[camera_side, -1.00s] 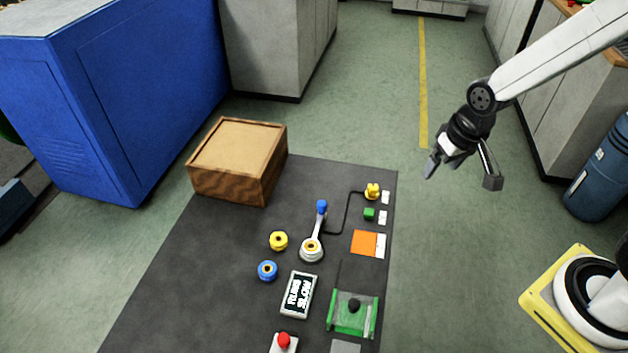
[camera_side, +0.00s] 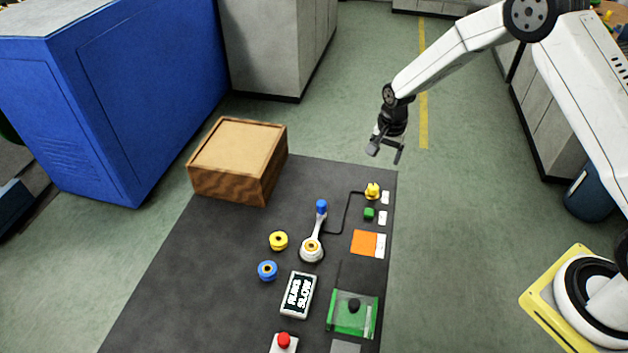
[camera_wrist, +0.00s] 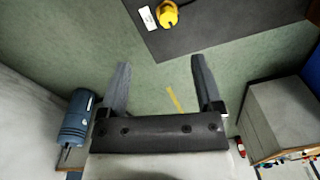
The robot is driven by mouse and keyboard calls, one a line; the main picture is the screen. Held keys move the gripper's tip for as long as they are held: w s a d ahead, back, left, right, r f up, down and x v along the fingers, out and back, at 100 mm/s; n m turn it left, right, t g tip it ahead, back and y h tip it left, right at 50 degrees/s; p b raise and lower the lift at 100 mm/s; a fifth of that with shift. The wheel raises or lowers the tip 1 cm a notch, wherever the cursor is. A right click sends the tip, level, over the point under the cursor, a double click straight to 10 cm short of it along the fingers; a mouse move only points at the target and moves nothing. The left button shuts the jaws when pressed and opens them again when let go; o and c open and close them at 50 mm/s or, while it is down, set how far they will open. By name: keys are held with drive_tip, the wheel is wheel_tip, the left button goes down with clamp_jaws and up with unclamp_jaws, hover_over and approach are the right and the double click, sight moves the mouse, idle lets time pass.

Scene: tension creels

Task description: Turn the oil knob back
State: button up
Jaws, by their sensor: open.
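A yellow knob (camera_side: 372,190) stands near the far right corner of the dark mat (camera_side: 190,290), with a small white label (camera_side: 385,198) beside it. I take it to be the oil knob, but the label is too small to read. In the wrist view the yellow knob (camera_wrist: 167,14) is at the top edge, beyond my fingertips, with its label (camera_wrist: 147,17) to its left. My gripper (camera_side: 385,155) is open and empty, in the air around the mat's far right corner. In the wrist view my gripper (camera_wrist: 160,62) has its fingers wide apart with only floor between them.
A lever with a blue tip (camera_side: 321,206) stands left of the knob. A wooden box (camera_side: 238,160) is at the far left. A green-framed unit (camera_side: 352,314) and red button (camera_side: 283,340) are nearer.

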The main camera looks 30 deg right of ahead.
sight(373, 187)
drive_tip(key=w+f+m, duration=0.1)
drive_tip(key=f, duration=0.1)
drive_tip(key=w+d+f+m, duration=0.1)
drive_tip(key=f, duration=0.2)
drive_tip(key=w+f+m, duration=0.1)
drive_tip(key=f+m, duration=0.1)
drive_tip(key=f, duration=0.1)
drive_tip(key=shift+w+d+f+g, duration=0.25)
drive_tip(key=shift+d+g, duration=0.05)
drive_tip(key=shift+d, duration=0.1)
drive_tip(key=shift+f, duration=0.15)
drive_tip(key=shift+f, duration=3.7)
clamp_jaws()
